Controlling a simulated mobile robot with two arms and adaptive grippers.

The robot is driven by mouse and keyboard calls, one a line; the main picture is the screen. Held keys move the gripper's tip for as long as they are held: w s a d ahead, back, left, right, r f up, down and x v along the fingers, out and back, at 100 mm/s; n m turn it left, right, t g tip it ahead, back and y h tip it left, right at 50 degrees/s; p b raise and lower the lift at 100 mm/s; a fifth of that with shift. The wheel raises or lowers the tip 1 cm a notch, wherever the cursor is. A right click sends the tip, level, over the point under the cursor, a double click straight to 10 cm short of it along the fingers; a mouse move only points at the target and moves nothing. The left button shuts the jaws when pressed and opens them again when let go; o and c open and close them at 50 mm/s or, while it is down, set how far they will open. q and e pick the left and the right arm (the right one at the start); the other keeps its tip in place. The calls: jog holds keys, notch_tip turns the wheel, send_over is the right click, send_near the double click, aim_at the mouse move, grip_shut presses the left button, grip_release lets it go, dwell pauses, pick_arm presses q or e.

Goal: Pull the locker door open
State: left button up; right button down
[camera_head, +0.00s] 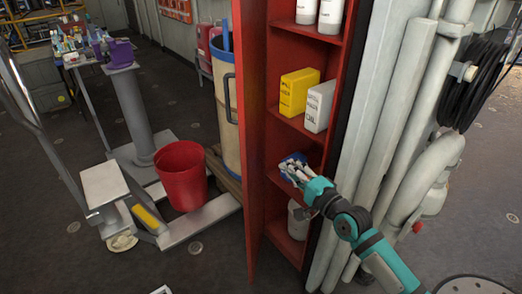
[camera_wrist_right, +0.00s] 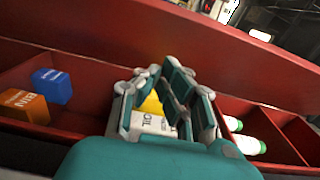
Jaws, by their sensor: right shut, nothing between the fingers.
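The red locker (camera_head: 283,130) shows its shelves, with its front open. A tall red panel, which looks like its door (camera_head: 250,130), stands out at the left of the shelves, well apart from the opening. My right gripper (camera_head: 294,172) is at the shelf opening, right of the panel, shut and empty, not touching the panel as far as I can see. In the right wrist view the closed fingers (camera_wrist_right: 168,92) are in front of the shelves, with a broad red panel (camera_wrist_right: 200,50) beyond. No handle is clearly visible. My left gripper is not in view.
The shelves hold a yellow container (camera_head: 298,92), a white container (camera_head: 319,106), white bottles (camera_head: 331,14) and a white can (camera_head: 298,220). Grey pipes (camera_head: 395,110) stand close at the right. A red bucket (camera_head: 181,175) and a barrel (camera_head: 226,110) stand left of the panel.

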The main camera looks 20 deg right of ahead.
send_near(250, 144)
jog(key=w+d, duration=0.2)
jog(key=w, duration=0.1)
jog(key=shift+w+a+p, duration=0.35)
jog(key=shift+w+a, duration=0.15)
jog(key=shift+a, duration=0.3)
jog(key=shift+w+a+p, duration=0.3)
jog(key=shift+w+a, duration=0.2)
jog(key=shift+a, duration=0.35)
